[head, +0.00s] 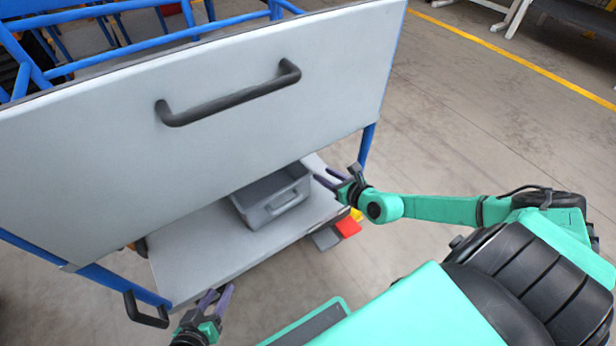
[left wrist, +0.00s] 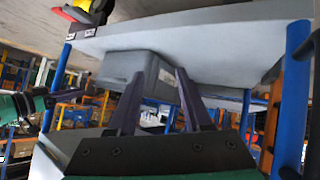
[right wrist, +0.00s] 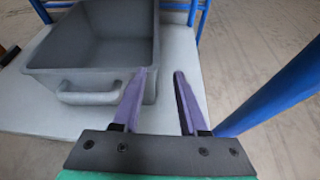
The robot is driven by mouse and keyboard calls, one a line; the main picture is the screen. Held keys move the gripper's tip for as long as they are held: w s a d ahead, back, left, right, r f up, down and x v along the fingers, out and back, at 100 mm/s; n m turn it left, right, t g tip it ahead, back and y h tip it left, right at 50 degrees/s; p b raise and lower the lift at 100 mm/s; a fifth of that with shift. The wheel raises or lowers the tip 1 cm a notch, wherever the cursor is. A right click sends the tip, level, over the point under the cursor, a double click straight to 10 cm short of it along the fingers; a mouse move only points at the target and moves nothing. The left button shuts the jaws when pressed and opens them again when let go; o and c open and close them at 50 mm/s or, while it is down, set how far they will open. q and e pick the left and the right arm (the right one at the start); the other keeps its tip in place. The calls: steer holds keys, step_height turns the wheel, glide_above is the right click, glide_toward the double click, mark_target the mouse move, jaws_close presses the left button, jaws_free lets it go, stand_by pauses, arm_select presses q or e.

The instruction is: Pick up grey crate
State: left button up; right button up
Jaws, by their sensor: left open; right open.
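The grey crate (head: 262,212) is an open box with a handle on its near side, standing on the cart's low grey shelf (head: 200,250). It looks empty in the right wrist view (right wrist: 95,82). My right gripper (head: 330,178) is open beside the crate's right end. In the right wrist view its fingers (right wrist: 162,76) show around the crate's right wall, one overlapping the corner; I cannot tell the contact. My left gripper (head: 218,292) is open and empty at the shelf's near edge, left of the crate and apart from it. The left wrist view shows the crate (left wrist: 132,66) beyond its fingers (left wrist: 156,82).
A large grey panel (head: 200,80) with a black handle (head: 230,100) overhangs the shelf and hides its back. Blue cart posts (head: 366,145) stand at the sides, one close to my right gripper. A red object (head: 348,226) lies at the shelf's right.

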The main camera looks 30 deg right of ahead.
mark_target(299, 163)
steer(key=shift+n, duration=0.5)
steer(key=b+x, duration=0.2)
steer(key=x, duration=0.2)
steer(key=b+x, duration=0.2)
steer(key=x, duration=0.3)
steer(key=a+b+x, duration=0.1)
steer(key=b+x, duration=0.2)
steer(key=x, duration=0.1)
steer(key=shift+w+f, duration=0.1)
steer(key=shift+w, duration=0.05)
arm_select(q)
step_height(299, 163, down, 7)
steer(key=d+n+t+h, duration=0.1)
steer(key=d+t, duration=0.1)
steer(key=t, duration=0.1)
arm_select(e)
steer(key=shift+w+a, duration=0.1)
steer(key=shift+w, duration=0.5)
arm_select(q)
steer(key=shift+f, duration=0.1)
arm_select(e)
jaws_close()
